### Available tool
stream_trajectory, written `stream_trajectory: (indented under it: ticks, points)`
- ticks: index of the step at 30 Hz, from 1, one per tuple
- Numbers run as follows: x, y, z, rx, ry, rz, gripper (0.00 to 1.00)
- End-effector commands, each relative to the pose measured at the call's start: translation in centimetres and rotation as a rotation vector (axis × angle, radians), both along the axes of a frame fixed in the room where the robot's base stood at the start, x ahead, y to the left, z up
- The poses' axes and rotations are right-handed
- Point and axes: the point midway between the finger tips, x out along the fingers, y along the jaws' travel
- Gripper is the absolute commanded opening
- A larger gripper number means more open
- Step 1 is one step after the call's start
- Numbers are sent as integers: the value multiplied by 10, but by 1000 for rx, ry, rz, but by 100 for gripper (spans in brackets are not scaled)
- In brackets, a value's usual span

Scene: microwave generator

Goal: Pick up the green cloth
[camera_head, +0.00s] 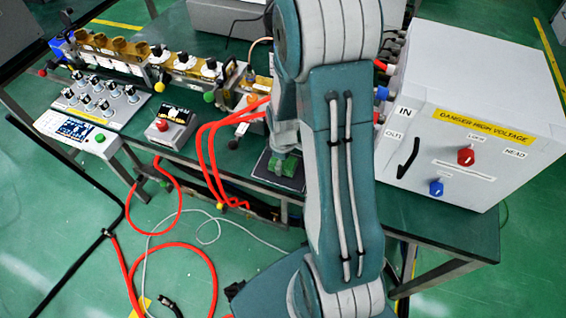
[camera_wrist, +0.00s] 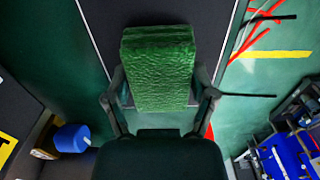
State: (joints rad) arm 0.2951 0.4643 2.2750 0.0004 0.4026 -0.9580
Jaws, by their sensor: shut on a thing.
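The green cloth (camera_wrist: 158,65) is a folded, textured block in the middle of the wrist view. My gripper (camera_wrist: 160,92) is shut on it, with one finger against each long side. In the head view, a small part of the green cloth (camera_head: 285,167) shows below my gripper (camera_head: 285,150), over the dark mat (camera_head: 264,170) near the table's front edge. My arm hides much of this area. I cannot tell whether the cloth touches the mat.
A white high-voltage box (camera_head: 470,120) with red and blue knobs stands close on the right. Red hoses (camera_head: 205,150) loop off the table on the left. A small box with a red button (camera_head: 170,128) and a control panel (camera_head: 95,105) are further left.

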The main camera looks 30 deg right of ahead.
Motion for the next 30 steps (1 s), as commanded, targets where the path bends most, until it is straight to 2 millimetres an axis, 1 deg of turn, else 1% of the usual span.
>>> stream_trajectory:
  ticks: [4,6,8,15,18,21,25,30]
  points:
    - [1,0,17,-1,-5,0,46]
    - [1,0,29,-2,-7,0,46]
    - [-8,-7,40,-2,-5,-5,46]
    - [-41,-34,90,-4,-7,-6,46]
    - [-64,-51,100,-3,-3,-10,46]
    - [-82,-64,110,-1,-2,-8,46]
    - [-98,-77,119,-1,-2,-5,46]
    - [-109,-85,125,-1,-1,-2,46]
